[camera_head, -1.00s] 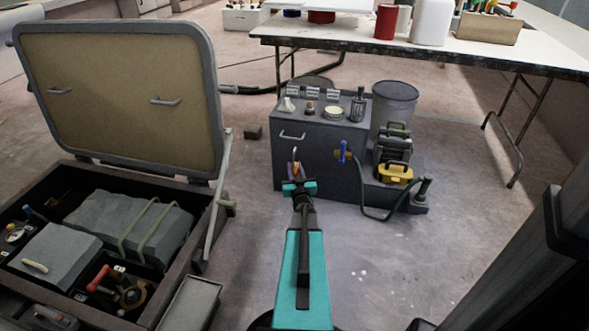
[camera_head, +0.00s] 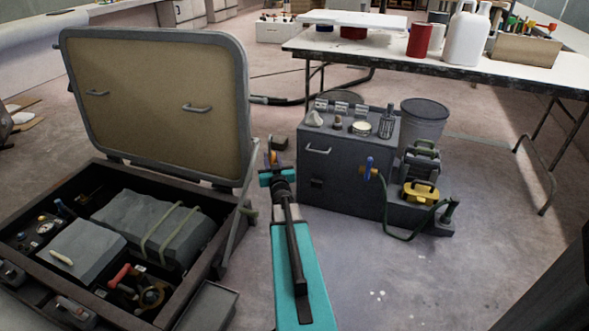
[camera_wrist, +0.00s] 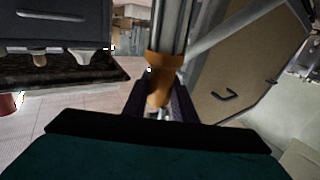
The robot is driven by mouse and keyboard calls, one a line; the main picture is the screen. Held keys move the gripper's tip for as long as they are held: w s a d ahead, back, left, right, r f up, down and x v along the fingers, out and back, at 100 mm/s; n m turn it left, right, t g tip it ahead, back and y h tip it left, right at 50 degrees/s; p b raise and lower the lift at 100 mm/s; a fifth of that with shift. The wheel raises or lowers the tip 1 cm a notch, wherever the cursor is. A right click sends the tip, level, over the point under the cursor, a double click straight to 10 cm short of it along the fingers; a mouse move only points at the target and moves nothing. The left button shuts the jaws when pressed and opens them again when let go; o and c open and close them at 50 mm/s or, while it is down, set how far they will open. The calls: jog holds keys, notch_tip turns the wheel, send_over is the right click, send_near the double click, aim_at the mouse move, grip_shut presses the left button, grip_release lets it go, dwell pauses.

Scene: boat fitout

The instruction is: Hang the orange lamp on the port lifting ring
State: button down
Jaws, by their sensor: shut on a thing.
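My gripper (camera_head: 277,172) is shut on the orange lamp, held in the air at the end of my teal arm. In the wrist view the lamp (camera_wrist: 160,72) shows as an orange body between the dark fingers, with a silvery part beyond it. In the head view only a small orange-and-blue bit shows above the jaws. Just left of the gripper stands the raised tan hatch lid (camera_head: 150,130), with a grey left handle (camera_head: 97,93) and right handle (camera_head: 196,108). I cannot tell which fitting is the port lifting ring.
An open dark locker (camera_head: 105,300) with grey boxes and tools lies below the lid. A lid stay (camera_head: 240,215) runs close to the gripper. A grey cabinet (camera_head: 345,170) with small items on top stands to the right, before a white table (camera_head: 440,65). Floor at lower right is clear.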

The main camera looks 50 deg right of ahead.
jog(key=w+a+r+n+t+y, duration=0.1)
jog(key=w+a+r+y, duration=0.1)
jog(key=w+a+r, duration=0.55)
jog(key=w+a+r+n+t+y, duration=0.1)
jog(key=w+a+r, duration=0.25)
jog(key=a, duration=0.65)
jog(key=w+a+r+n+t+y, duration=0.1)
jog(key=w+a+r+n+y, duration=0.1)
jog(key=w+a+r, duration=0.5)
jog(key=a+r+n+y, duration=0.2)
jog(key=a+r, duration=0.4)
jog(key=a, duration=1.1)
jog(key=w+a+r+n+t+y, duration=0.1)
jog(key=a+r+y, duration=0.3)
jog(key=a, duration=1.2)
jog(key=shift+w+a+r+n+y, duration=0.15)
jog(key=shift+a+r+n+y, duration=0.2)
jog(key=shift+r, duration=0.6)
jog(key=shift+a, duration=0.1)
